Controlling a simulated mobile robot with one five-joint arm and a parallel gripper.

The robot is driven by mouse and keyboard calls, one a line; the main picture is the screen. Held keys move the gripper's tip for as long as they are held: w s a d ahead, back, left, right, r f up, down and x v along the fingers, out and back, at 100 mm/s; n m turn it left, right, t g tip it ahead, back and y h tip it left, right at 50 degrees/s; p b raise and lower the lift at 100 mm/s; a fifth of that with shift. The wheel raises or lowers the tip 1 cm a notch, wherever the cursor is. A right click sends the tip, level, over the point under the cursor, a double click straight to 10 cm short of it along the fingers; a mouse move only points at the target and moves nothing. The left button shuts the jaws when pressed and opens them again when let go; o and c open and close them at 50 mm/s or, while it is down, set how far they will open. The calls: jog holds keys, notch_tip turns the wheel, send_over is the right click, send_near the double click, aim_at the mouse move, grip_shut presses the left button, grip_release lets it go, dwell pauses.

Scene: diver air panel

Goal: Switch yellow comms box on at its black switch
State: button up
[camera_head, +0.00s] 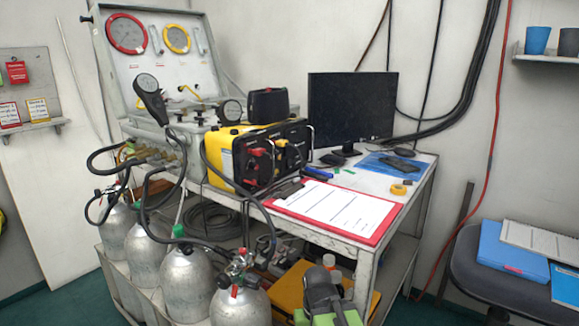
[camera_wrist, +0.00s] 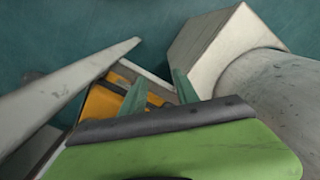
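The yellow comms box (camera_head: 224,152) sits on the table top in the head view, with a black front face carrying red and black fittings. I cannot tell which of these is the black switch, or its position. My arm, grey and green, shows at the bottom of the head view, low in front of the table and well below the box. My gripper (camera_wrist: 158,79) shows in the wrist view as two green fingers, apart, with nothing held between them. The comms box is not in the wrist view.
A red-edged clipboard (camera_head: 340,210) lies in front of the box, with a monitor (camera_head: 350,105) behind. Silver cylinders (camera_head: 185,282) with hoses stand at left. An orange case (camera_head: 288,291) is on the lower shelf. A chair (camera_head: 470,265) stands at right.

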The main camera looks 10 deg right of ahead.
grip_shut()
jog(key=shift+d, duration=0.1)
dwell(1.2)
